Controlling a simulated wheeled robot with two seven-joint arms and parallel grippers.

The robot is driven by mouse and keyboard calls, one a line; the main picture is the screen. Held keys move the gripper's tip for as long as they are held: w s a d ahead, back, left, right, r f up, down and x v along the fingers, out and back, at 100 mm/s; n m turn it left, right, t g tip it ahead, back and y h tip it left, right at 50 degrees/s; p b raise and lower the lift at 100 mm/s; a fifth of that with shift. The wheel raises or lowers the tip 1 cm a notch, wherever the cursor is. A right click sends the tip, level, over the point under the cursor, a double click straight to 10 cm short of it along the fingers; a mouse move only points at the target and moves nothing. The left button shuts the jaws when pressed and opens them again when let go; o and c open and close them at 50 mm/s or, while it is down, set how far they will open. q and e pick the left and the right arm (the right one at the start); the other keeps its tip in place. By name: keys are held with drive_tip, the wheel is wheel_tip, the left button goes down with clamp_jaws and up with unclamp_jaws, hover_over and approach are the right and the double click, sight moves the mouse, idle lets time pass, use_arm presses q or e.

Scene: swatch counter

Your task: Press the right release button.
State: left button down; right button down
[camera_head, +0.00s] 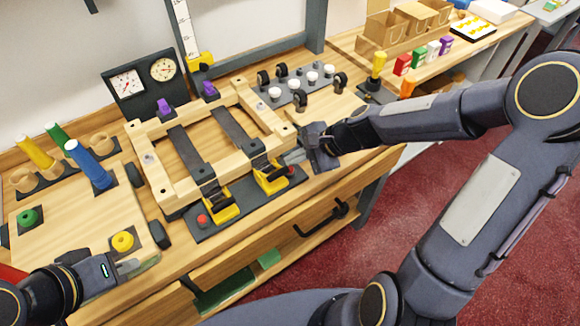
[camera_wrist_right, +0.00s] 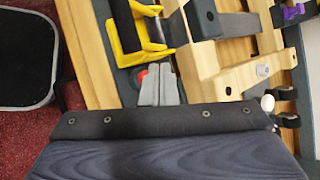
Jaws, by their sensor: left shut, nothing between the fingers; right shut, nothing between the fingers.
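The right release button is red and sits on a dark base plate beside the right yellow clamp (camera_head: 271,184). In the right wrist view the red button (camera_wrist_right: 140,77) shows partly, right beside my fingertips; I cannot tell whether they touch it. My right gripper (camera_head: 290,158) is shut and empty over the base plate's right end; its fingers also show in the right wrist view (camera_wrist_right: 158,74). The left red button (camera_head: 202,219) is in clear view beside the left yellow clamp (camera_head: 222,208). My left gripper (camera_head: 135,267) is shut and empty at the bench's front left.
The wooden frame (camera_head: 155,185) with dark straps lies behind the clamps. A grey plate with white knobs (camera_head: 275,92) and black rollers stands behind my right gripper. Colored pegs (camera_head: 88,163) stand at the left. A drawer with a black handle (camera_head: 320,220) is below the bench edge.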

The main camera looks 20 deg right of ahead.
drive_tip(key=shift+f, duration=0.2)
idle(0.7)
drive_tip(key=shift+f+b, duration=0.25)
drive_tip(key=shift+b, duration=0.2)
drive_tip(key=shift+f+b, duration=0.5)
idle(0.5)
idle(0.3)
drive_tip(key=shift+r+p, duration=0.85)
drive_tip(key=shift+r, duration=0.1)
wheel_tip(320, 180, up, 5)
drive_tip(key=p, duration=0.4)
